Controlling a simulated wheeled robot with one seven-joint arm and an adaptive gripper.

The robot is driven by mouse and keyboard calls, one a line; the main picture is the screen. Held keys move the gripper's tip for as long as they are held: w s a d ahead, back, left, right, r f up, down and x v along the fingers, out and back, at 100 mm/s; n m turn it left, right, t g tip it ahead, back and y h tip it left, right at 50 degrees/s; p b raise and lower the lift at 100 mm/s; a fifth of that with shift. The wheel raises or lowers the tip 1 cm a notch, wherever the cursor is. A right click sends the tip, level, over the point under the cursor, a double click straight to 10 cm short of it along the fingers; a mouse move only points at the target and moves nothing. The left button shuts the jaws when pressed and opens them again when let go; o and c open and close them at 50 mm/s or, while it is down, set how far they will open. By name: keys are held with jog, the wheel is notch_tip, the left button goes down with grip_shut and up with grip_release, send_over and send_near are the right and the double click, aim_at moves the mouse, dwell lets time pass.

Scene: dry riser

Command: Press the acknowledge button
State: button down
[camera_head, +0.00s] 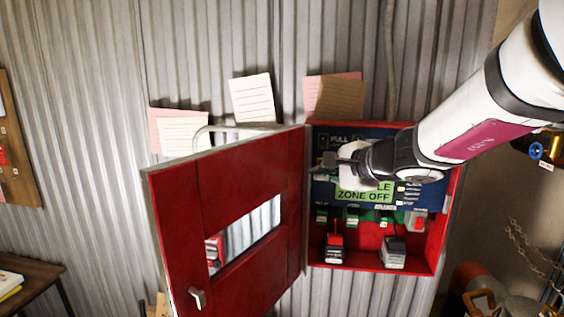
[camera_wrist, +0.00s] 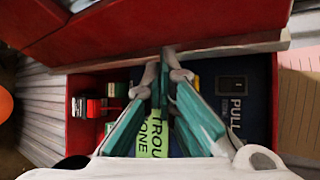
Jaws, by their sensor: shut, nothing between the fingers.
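The red cabinet (camera_head: 439,246) on the wall stands open, with a dark blue panel (camera_head: 323,138) inside. A green display (camera_head: 362,197) on the panel reads "...LE ZONE OFF"; it also shows in the wrist view (camera_wrist: 150,140). My gripper (camera_head: 326,166) is shut and empty in front of the panel's upper left part. In the wrist view my fingertips (camera_wrist: 165,62) meet over the panel; touching or apart, I cannot tell. A dark square fitting (camera_wrist: 232,86) sits beside the word "PULL". I cannot identify the acknowledge button; my gripper and arm cover part of the panel.
The red cabinet door (camera_head: 177,225) with its window and handle swings out at left. Two padlock-like items (camera_head: 334,250) (camera_head: 393,252) are low in the cabinet. Paper notes (camera_head: 251,98) hang above. A wooden table (camera_head: 35,278) stands far left. A blue valve wheel (camera_head: 536,151) is at right.

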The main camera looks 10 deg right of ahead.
jog(key=shift+w+d, duration=0.3)
jog(key=shift+w, duration=0.55)
jog(key=shift+w+d, duration=0.25)
jog(key=shift+w, duration=0.55)
jog(key=shift+w+d, duration=0.3)
jog(key=shift+w, duration=0.55)
jog(key=shift+w+d, duration=0.1)
jog(key=shift+w, duration=0.3)
jog(key=shift+w+d+b, duration=0.2)
jog(key=shift+w+b, duration=0.2)
jog(key=shift+w, duration=0.1)
dwell(0.6)
jog(key=shift+s+a, duration=0.35)
jog(key=shift+s, duration=0.55)
jog(key=shift+s, duration=0.1)
jog(key=shift+s+a+b, duration=0.2)
jog(key=shift+s+a, duration=0.05)
jog(key=shift+s, duration=0.5)
jog(key=shift+s+a+b, duration=0.15)
jog(key=shift+s+a, duration=0.1)
jog(key=shift+s, duration=0.55)
jog(key=shift+s+a+b, duration=0.2)
jog(key=shift+s+a, duration=0.05)
jog(key=shift+s, duration=0.5)
